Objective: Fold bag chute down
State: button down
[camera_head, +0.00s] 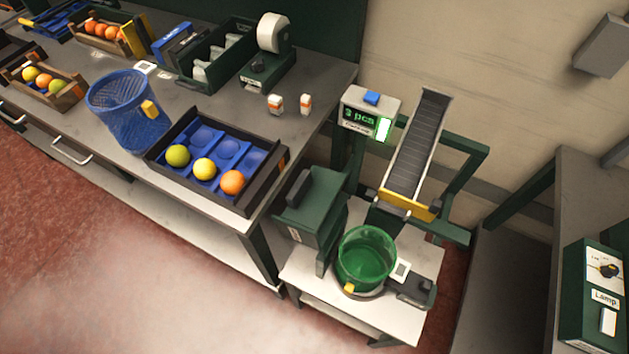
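A dark ribbed chute (413,150) with light side rails stands on a green frame at the right of the workbench. It is tilted, with its far end higher and its near end lower. A yellow flap or lip (407,205) crosses its near end. I take this to be the bag chute, or to carry it; the hinge cannot be made out. Below and in front of the lip, a green see-through round container (365,258) stands on a small white-topped stand (310,272). My gripper is not in view.
A counter box (369,112) reading "3 pcs" stands left of the chute. A dark green box (313,205) stands beside the container. The workbench (225,212) holds a fruit tray (250,196) and a blue basket (130,115). The floor at lower left is clear.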

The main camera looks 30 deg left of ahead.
aim_at(314, 214)
jog(key=u, duration=0.75)
jog(key=i+j+u, duration=0.1)
jog(key=j+u, duration=0.35)
jog(key=i+j+u, duration=0.1)
jog(key=j+u, duration=0.15)
jog(key=u, duration=0.2)
